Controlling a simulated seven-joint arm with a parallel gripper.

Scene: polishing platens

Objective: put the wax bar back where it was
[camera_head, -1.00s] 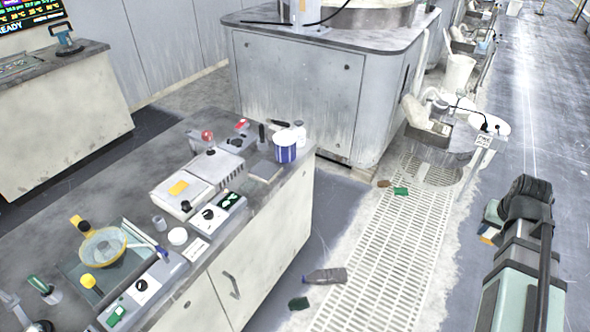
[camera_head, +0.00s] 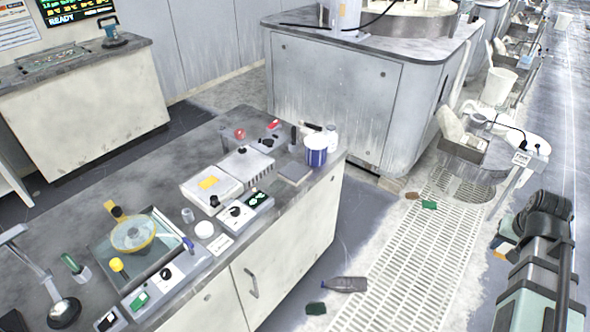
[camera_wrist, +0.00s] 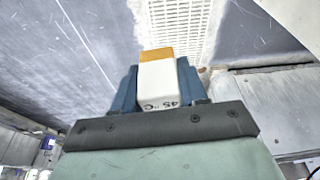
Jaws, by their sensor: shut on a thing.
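In the wrist view a white block with an orange end and "45 °C" printed on it, which looks like the wax bar (camera_wrist: 157,84), sits between the blue fingers of my gripper (camera_wrist: 157,90). The fingers are shut on its sides. The bar points away over the floor, with the grating beyond it. In the head view my arm stands at the lower right. A small orange patch shows at its left side, but the fingers are mostly hidden by the arm.
A grey worktop (camera_head: 95,175) at the left holds an amber-rimmed bowl (camera_head: 133,234), boxes and a blue-white tub (camera_head: 316,150). A dark bottle (camera_head: 345,284) and green pieces lie on the floor beside the grating (camera_head: 405,265). A large grey machine (camera_head: 330,95) stands behind.

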